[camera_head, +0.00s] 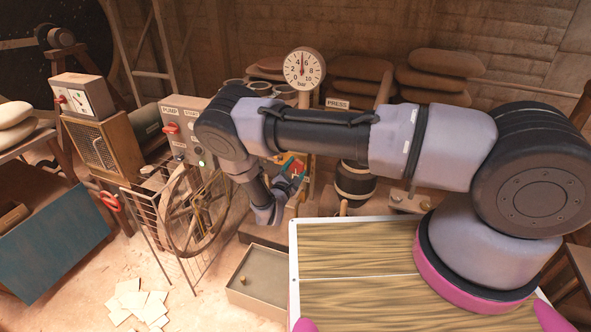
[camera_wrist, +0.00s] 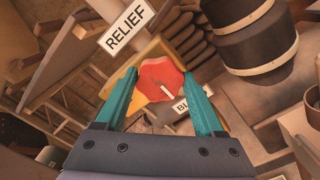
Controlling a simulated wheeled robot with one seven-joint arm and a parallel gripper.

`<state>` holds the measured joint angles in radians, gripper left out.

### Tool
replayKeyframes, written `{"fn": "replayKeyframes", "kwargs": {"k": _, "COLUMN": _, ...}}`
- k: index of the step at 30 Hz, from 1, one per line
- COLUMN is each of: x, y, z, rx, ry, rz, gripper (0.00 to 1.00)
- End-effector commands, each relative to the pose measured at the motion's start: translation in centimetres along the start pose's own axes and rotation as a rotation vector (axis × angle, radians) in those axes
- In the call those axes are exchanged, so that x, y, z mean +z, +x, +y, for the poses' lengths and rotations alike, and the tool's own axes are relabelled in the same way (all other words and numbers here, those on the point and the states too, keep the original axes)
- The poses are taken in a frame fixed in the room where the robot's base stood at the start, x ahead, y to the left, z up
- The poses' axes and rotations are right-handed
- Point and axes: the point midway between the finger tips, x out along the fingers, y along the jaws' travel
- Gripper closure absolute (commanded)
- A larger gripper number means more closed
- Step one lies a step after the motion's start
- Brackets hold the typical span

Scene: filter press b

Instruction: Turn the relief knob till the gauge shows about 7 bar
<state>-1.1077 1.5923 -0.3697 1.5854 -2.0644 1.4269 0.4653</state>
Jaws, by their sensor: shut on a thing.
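The relief knob (camera_wrist: 158,76) is red and lobed, with a white pointer line, and sits in front of a yellow part in the wrist view. The teal fingers of my gripper (camera_wrist: 160,84) stand on either side of it, shut on it. A white RELIEF sign (camera_wrist: 126,27) is above it to the left. In the head view my gripper (camera_head: 291,168) hides most of the knob. The round white gauge (camera_head: 303,69), marked 0 to 10 bar, stands on a post behind my arm. Its needle points nearly straight up, between 4 and 6, at about 5.
A grey PUMP box (camera_head: 184,126) with a red lever and a spoked wheel (camera_head: 193,213) behind a wire guard stand to the left. A dark barrel (camera_head: 354,184) is right of my gripper. A partly hidden sign (camera_wrist: 184,107) is below the knob. A shallow tray (camera_head: 262,272) lies in front.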

Motion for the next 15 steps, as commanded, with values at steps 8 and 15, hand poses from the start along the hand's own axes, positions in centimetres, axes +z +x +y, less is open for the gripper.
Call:
{"fn": "replayKeyframes", "kwargs": {"k": 8, "x": -0.02, "y": -0.04, "z": -0.13, "rx": 0.000, "ry": 0.262, "rz": 0.000, "gripper": 0.85}}
{"fn": "replayKeyframes", "kwargs": {"k": 15, "x": -0.02, "y": -0.03, "z": -0.19, "rx": 0.000, "ry": 0.484, "rz": -0.001, "gripper": 0.85}}
